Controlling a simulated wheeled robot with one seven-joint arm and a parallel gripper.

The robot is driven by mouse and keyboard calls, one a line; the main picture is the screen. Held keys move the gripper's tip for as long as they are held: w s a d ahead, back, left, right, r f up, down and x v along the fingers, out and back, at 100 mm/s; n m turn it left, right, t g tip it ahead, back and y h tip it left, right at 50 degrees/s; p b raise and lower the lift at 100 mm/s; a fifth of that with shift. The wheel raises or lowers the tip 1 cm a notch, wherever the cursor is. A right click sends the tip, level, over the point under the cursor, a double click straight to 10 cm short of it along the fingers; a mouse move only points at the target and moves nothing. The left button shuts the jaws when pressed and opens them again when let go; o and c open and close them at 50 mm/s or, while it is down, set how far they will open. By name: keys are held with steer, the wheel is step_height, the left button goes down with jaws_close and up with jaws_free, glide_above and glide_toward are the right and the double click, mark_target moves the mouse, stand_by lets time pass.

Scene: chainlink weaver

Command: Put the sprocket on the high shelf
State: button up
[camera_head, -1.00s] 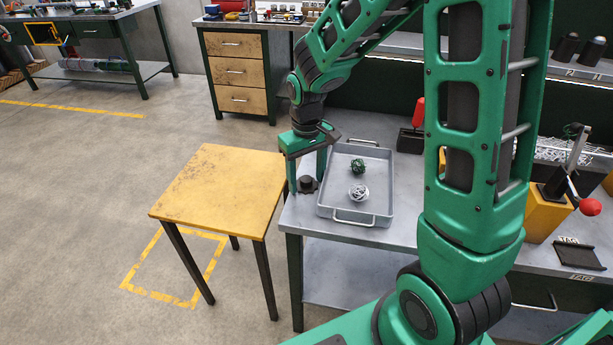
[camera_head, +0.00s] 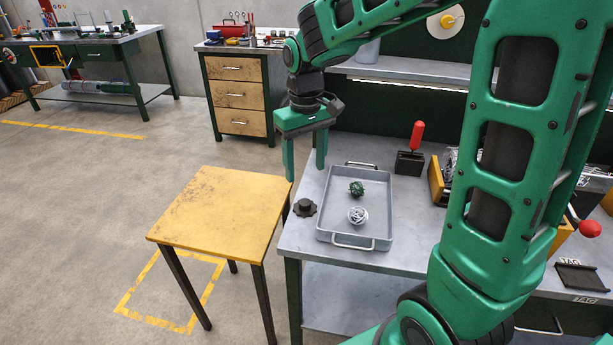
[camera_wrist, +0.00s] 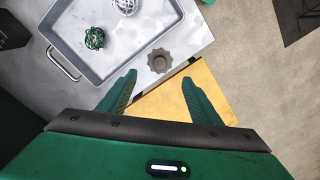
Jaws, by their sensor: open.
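The sprocket, a small dark toothed piece with a raised hub (camera_head: 305,208), lies on the grey bench (camera_head: 303,244) near its left edge, left of the tray. It also shows in the wrist view (camera_wrist: 160,61), just beyond the fingertips. My gripper (camera_head: 305,174) points down above it, fingers spread and empty. The wrist view shows its two fingers apart (camera_wrist: 158,78) with nothing between them. A grey shelf (camera_head: 410,71) with a light strip runs above the back of the bench; whether it is the high shelf I cannot tell.
A grey tray (camera_head: 327,220) holds a green wire ball (camera_head: 356,188) and a silver one (camera_head: 357,215). A red-handled tool (camera_head: 416,136) stands behind it. A yellow table (camera_head: 220,212) stands left of the bench, its top bare. My arm hides part of the right side.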

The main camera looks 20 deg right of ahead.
steer(key=s+d+r+m, duration=0.1)
steer(key=s+d+m, duration=0.2)
steer(key=s+d, duration=0.3)
steer(key=s+d+r+m, duration=0.1)
steer(key=s+d+m, duration=0.1)
steer(key=s+d, duration=0.5)
steer(key=s, duration=0.5)
steer(key=shift+d+m, duration=0.25)
steer(key=shift+m, duration=0.15)
steer(key=s, duration=0.2)
steer(key=s+d+f+m, duration=0.1)
steer(key=s, duration=0.2)
steer(key=s+d+f+m, duration=0.1)
steer(key=s, duration=0.2)
steer(key=shift+s, duration=0.15)
steer(key=shift+c, duration=1.3)
steer(key=n+y, duration=0.1)
steer(key=n, duration=2.7)
glide_toward(305, 202)
steer(key=shift+g, duration=0.3)
steer(key=f, duration=0.8)
steer(key=shift+a+f, duration=0.15)
steer(key=shift+a, duration=0.15)
